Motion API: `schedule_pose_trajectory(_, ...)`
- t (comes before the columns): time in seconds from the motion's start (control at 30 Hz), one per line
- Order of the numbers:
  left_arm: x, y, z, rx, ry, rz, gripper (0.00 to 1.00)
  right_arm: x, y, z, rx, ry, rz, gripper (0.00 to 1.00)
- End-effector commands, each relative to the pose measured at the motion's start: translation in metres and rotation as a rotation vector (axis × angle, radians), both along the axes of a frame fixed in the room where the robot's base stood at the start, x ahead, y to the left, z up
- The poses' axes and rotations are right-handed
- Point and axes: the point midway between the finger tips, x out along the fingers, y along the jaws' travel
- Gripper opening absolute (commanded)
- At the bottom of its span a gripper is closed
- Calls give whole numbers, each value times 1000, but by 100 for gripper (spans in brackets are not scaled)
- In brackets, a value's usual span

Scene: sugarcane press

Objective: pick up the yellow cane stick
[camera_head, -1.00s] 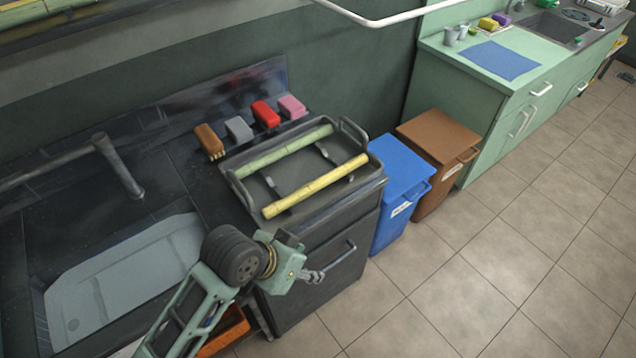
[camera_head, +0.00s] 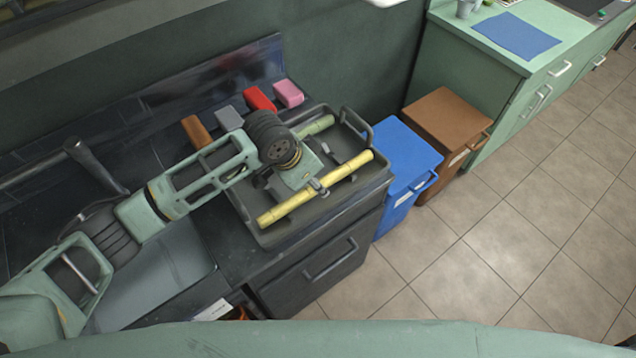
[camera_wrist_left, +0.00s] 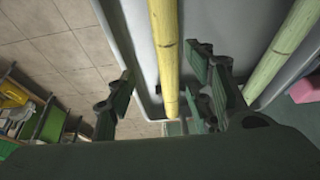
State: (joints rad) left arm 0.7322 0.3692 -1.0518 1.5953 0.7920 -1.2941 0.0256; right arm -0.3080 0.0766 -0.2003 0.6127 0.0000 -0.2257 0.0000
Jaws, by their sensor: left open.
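The yellow cane stick (camera_head: 350,170) lies across the near side of the grey tray (camera_head: 262,236). My left gripper (camera_head: 318,186) is over the middle of the stick, pointing down, and hides part of it. In the left wrist view the open fingers (camera_wrist_left: 163,78) stand on either side of the yellow stick (camera_wrist_left: 166,42), with gaps between them and it. I cannot tell whether the fingertips reach down beside it. My right gripper is not in view.
A green cane stick (camera_head: 318,125) lies parallel at the tray's far side, partly hidden by my arm. Brown, grey, red (camera_head: 260,98) and pink (camera_head: 288,93) blocks stand behind the tray. A blue bin (camera_head: 405,165) and a brown bin (camera_head: 445,125) stand to the right.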

Motion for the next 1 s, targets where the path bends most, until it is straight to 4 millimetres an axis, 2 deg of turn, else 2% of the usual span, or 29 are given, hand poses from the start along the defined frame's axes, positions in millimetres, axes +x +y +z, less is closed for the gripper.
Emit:
schedule_pose_trajectory(0.03,2,1,-5,3,3,2,48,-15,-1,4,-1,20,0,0)
schedule_pose_trajectory(0.07,3,1,-9,3,3,3,48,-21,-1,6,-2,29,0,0)
schedule_pose_trajectory(0.17,8,1,-23,3,3,3,48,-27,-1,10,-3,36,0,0)
schedule_pose_trajectory(0.3,11,-6,-37,0,2,1,48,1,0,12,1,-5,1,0)
schedule_pose_trajectory(0.43,12,-7,-42,1,-1,0,48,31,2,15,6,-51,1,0)
schedule_pose_trajectory(0.53,13,-7,-43,0,-1,0,48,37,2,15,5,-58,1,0)
schedule_pose_trajectory(0.63,12,-7,-43,1,-1,0,47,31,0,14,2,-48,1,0)
schedule_pose_trajectory(0.83,13,-7,-42,0,0,1,29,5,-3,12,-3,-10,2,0)
schedule_pose_trajectory(1.0,13,-7,-42,0,0,1,15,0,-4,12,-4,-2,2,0)
